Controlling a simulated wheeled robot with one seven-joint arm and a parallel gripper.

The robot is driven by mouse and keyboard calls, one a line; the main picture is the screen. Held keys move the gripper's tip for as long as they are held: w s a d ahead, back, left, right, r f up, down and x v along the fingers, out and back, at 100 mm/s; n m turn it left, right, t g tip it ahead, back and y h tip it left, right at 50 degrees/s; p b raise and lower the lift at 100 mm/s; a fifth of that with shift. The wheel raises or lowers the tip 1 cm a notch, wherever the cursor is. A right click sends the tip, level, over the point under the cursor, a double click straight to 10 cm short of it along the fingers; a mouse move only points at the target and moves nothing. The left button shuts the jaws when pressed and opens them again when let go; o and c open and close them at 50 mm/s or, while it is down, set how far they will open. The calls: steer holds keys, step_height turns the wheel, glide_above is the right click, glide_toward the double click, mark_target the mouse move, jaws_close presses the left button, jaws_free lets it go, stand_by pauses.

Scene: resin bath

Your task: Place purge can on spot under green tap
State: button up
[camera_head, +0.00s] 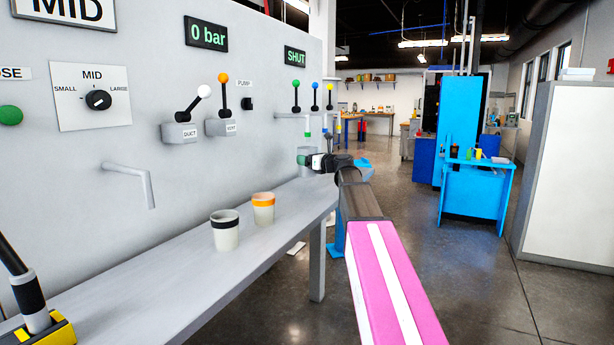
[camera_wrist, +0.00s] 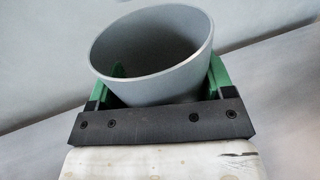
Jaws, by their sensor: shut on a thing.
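The purge can is a plain grey open-topped cup (camera_wrist: 135,75), filling the middle of the wrist view with its mouth towards the camera. My gripper (camera_head: 308,161) is shut on it, with green fingers (camera_wrist: 155,85) on either side of the can. In the head view the can (camera_head: 306,151) is small and partly hidden by my gripper, near the far end of the bench. The green tap (camera_head: 296,84) has a green-balled lever on the wall. A green-banded spout (camera_head: 308,127) hangs just above the can. The spot beneath is hidden by my arm and gripper.
The grey bench (camera_head: 150,262) runs along the panel wall. A black-rimmed cup (camera_head: 225,235) and an orange-rimmed cup (camera_head: 263,212) stand on it, nearer than my gripper. Blue (camera_head: 314,86) and yellow (camera_head: 330,87) taps sit right of the green one. A bent pipe (camera_head: 140,180) juts out from the wall.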

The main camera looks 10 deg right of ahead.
mark_target(309, 171)
steer(key=shift+f, duration=2.5)
steer(key=shift+f, duration=0.15)
steer(key=o, duration=1)
steer(key=shift+c, duration=0.2)
steer(key=shift+s+d, duration=0.1)
steer(key=v, duration=1.1)
steer(key=shift+s+d, duration=0.25)
steer(key=shift+s, duration=0.1)
